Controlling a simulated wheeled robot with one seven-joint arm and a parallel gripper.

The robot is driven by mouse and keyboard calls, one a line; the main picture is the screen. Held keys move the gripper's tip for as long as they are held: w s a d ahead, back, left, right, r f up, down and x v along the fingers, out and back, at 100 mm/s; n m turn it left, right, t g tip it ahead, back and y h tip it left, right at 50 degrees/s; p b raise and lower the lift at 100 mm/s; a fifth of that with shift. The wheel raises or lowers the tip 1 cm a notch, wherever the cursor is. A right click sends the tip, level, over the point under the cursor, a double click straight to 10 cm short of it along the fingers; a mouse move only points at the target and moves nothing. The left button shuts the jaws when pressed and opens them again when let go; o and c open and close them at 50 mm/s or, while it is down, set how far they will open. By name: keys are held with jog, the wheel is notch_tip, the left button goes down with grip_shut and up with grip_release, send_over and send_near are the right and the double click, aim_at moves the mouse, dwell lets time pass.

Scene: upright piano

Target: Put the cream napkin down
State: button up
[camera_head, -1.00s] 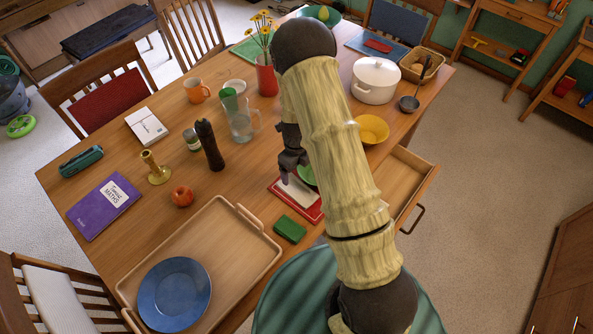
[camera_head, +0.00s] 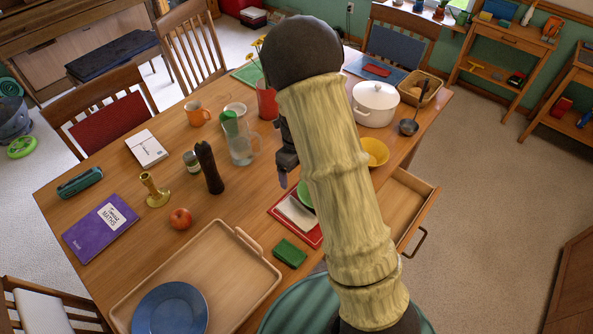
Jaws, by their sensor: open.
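The cream napkin (camera_head: 296,213) lies flat on the red placemat (camera_head: 312,237) near the table's right edge. Part of a green bowl (camera_head: 306,193) shows beside it, mostly hidden behind my arm. My gripper (camera_head: 283,178) is above and beyond the napkin, apart from it. The gripper is open and nothing shows in it; my arm hides part of it.
A green box (camera_head: 290,252) lies just in front of the placemat. A wooden tray (camera_head: 240,272) with a blue plate (camera_head: 172,308) is at the lower left. A glass jug (camera_head: 241,150) and a dark pepper mill (camera_head: 209,167) stand left of my gripper. An open drawer (camera_head: 406,203) juts out at right.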

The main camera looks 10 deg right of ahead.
jog(key=s+d+r+n+t, duration=0.1)
jog(key=s+r+n, duration=0.5)
jog(key=n, duration=0.8)
jog(key=s+r+n+t, duration=0.1)
jog(key=s+r+n, duration=0.5)
jog(key=s+n, duration=0.4)
jog(key=n, duration=0.4)
jog(key=shift+s+d+r+n+t, duration=0.2)
jog(key=shift+s+d+n+t, duration=0.1)
jog(key=shift+s+d+n, duration=0.1)
